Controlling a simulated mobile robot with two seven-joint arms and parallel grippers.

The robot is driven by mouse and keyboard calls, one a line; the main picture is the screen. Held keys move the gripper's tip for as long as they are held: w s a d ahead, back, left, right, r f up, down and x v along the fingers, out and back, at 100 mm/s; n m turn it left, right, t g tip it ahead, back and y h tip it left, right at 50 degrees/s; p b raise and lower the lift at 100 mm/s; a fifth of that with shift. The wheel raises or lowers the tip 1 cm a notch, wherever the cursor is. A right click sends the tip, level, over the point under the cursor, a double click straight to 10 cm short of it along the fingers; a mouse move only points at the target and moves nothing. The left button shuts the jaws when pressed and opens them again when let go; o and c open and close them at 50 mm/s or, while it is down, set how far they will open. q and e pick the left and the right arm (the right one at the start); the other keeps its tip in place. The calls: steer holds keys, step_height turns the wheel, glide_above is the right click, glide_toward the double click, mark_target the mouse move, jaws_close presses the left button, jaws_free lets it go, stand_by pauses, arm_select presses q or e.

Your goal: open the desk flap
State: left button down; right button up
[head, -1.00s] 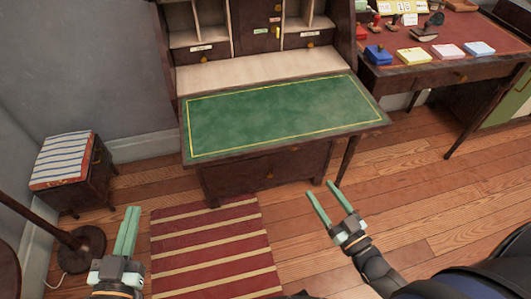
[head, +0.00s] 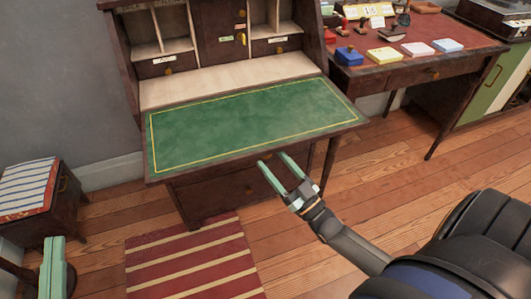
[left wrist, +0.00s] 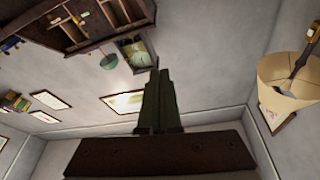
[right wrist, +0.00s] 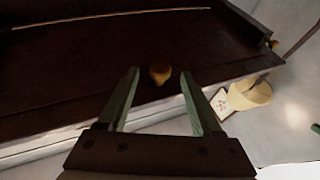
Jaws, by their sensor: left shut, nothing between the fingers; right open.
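The desk flap (head: 245,123) lies lowered and roughly level, its green inner face with a yellow border line facing up. Behind it the desk's compartments (head: 205,38) and small drawers are exposed. My right gripper (head: 272,164) is open and empty, at the flap's front edge, over or in front of the drawer below it. In the right wrist view a round brass knob (right wrist: 160,74) on a dark wooden face is just beyond and between the open fingers, not gripped. My left gripper (head: 54,245) is shut and empty at the lower left, well away from the flap.
A writing table (head: 400,62) with colored pads and stamps stands to the right of the desk. A small cabinet with a striped cushion (head: 28,187) is at the left. A striped rug (head: 195,262) lies in front. The wooden floor to the right is clear.

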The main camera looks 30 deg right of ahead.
mark_target(266, 153)
arm_select(q)
steer(key=shift+s+d+r+m+t+h, duration=0.1)
steer(key=shift+s+r+m+t+h, duration=0.05)
steer(key=shift+r, duration=0.3)
steer(key=shift+s+r+m+t+h, duration=0.1)
steer(key=shift+r+m+t+h, duration=0.05)
steer(key=shift+r, duration=0.3)
arm_select(e)
steer(key=shift+x, duration=1.75)
jaws_close()
